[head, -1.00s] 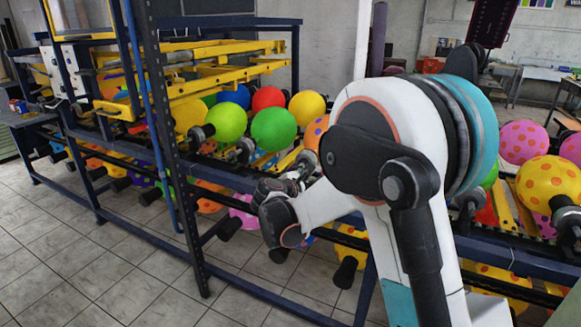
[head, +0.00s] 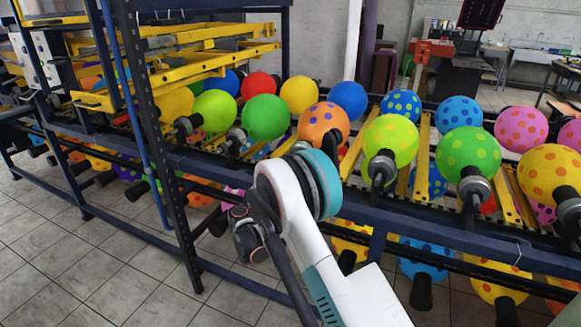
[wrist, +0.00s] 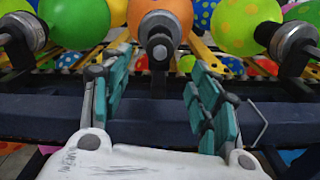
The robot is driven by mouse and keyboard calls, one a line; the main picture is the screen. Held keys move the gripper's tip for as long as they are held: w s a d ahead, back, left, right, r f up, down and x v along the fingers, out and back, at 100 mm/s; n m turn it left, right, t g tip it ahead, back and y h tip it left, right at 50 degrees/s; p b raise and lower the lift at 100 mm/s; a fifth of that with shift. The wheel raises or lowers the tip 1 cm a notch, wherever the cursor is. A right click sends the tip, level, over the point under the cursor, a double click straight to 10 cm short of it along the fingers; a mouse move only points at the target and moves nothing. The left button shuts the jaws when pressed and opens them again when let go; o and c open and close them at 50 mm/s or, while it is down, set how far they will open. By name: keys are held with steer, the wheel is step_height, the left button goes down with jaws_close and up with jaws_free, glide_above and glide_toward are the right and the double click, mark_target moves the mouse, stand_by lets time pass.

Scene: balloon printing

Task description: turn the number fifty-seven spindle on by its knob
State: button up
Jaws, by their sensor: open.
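Spindles with dark ends and grey metal collars stick out of the rack, each bearing a balloon. No number is readable, so I cannot tell which is fifty-seven. In the wrist view one spindle (wrist: 158,38), under an orange balloon (wrist: 160,10), is centred ahead of my gripper (wrist: 156,98). My gripper is open and empty, its teal-padded fingers apart on either side of that spindle's line and short of it. In the head view the orange spotted balloon (head: 323,122) shows just beyond my arm, which hides its spindle.
The rack's dark blue front rail (head: 400,220) runs across under the spindles. Neighbouring spindles hold a green balloon (head: 265,118) at left and a lime spotted balloon (head: 391,140) at right. A dark upright post (head: 160,150) stands left. Tiled floor (head: 120,260) is clear in front.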

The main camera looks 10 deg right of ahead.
steer(key=b+x, duration=0.3)
steer(key=x, duration=0.7)
steer(key=shift+w+d, duration=0.2)
steer(key=shift+w, duration=0.05)
steer(key=shift+c, duration=0.2)
steer(key=c, duration=1)
